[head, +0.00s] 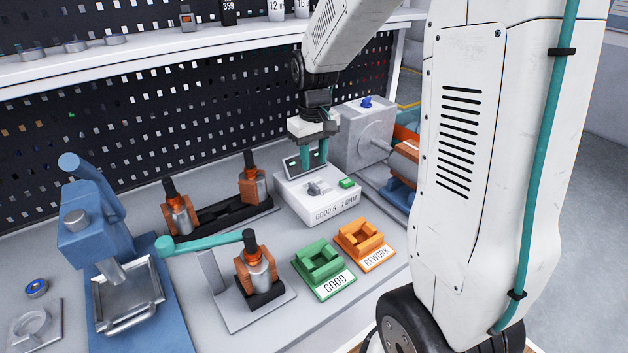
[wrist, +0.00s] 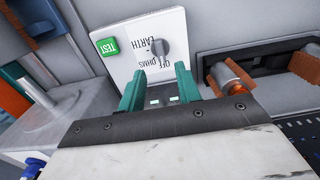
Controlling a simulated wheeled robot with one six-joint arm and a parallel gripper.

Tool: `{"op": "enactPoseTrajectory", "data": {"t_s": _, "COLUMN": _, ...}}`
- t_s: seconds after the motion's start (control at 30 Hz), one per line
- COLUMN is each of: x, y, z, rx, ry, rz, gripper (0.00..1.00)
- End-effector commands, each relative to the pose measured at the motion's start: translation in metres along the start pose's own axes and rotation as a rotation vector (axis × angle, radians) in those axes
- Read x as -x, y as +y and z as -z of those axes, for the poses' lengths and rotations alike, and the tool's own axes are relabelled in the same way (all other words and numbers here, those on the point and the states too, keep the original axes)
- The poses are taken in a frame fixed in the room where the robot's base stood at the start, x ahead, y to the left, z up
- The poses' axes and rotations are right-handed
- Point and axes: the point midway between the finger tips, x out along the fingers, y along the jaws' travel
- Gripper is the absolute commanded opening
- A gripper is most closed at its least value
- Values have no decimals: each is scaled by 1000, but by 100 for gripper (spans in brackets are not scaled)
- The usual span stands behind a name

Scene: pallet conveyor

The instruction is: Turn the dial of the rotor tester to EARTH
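The rotor tester (head: 318,207) is a white box labelled "GOOD 5 - 7 OHM", with a raised display (head: 292,164) at its back. Its grey dial (head: 318,188) sits on the top face; it also shows in the wrist view (wrist: 160,48). Beside it, upside down in the wrist view, are the labels OFF, OHMS and EARTH. I cannot tell surely which label the dial points to. A green TEST button (wrist: 108,46) is on the same face. My gripper (head: 314,166) is over the tester's back part, with teal fingers apart and empty, not touching the dial (wrist: 159,72).
A green GOOD tray (head: 334,288) and an orange REWORK tray (head: 375,261) stand in front of the tester. A black rack (head: 222,212) with copper rotors is to the left. A grey machine (head: 362,130) stands close behind to the right. A blue press (head: 92,220) is far left.

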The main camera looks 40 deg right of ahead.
Motion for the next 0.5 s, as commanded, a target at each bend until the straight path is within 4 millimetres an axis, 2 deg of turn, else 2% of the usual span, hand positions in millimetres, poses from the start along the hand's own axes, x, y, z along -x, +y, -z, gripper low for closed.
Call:
{"op": "enactPoseTrajectory", "data": {"t_s": 0.3, "x": -50, "y": 0, "z": -2, "rx": 0, "ry": -6, "rz": 2, "gripper": 34}}
{"op": "enactPoseTrajectory", "data": {"t_s": 0.5, "x": -69, "y": 0, "z": -1, "rx": 0, "ry": -3, "rz": 1, "gripper": 34}}
